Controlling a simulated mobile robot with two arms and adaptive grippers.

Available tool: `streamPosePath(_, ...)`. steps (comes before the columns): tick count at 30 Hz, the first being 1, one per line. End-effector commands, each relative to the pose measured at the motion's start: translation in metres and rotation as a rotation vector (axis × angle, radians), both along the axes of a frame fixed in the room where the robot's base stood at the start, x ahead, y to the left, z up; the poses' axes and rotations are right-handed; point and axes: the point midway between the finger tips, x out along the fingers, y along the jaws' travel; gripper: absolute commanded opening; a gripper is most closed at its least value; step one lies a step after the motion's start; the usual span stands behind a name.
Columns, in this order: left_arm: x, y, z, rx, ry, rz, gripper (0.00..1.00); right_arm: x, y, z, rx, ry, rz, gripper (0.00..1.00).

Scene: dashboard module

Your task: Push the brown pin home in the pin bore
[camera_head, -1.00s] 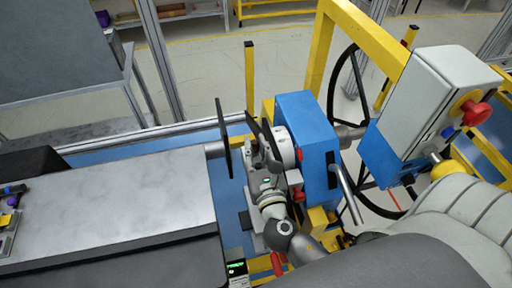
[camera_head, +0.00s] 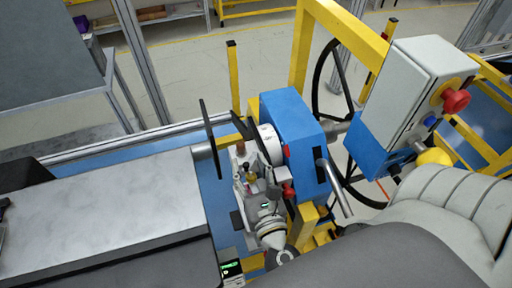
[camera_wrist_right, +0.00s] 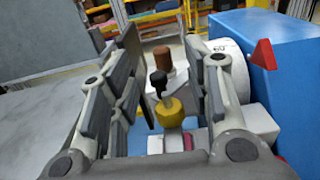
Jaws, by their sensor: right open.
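In the head view my right gripper (camera_head: 252,165) is at the module beside the blue housing.
The blue housing (camera_head: 297,125) with a white dial (camera_head: 271,145) stands close on the right of the gripper. A grey bench top (camera_head: 110,205) is mostly clear at left.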

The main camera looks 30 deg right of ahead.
Motion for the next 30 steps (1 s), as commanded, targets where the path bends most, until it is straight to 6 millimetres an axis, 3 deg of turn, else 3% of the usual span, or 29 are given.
streamPosePath(3,0.000,-0.001,0.000,-0.001,0.000,0.000,0.00,-0.025,0.007,-0.001,-0.001,0.004,0.002,0.45)
streamPosePath(9,0.000,-0.001,0.000,-0.001,0.000,0.000,0.00,-0.048,0.014,0.001,0.001,-0.001,0.001,0.45)
streamPosePath(30,0.001,-0.001,0.000,-0.001,-0.001,0.000,0.00,-0.053,0.015,0.002,0.000,-0.005,-0.001,0.45)
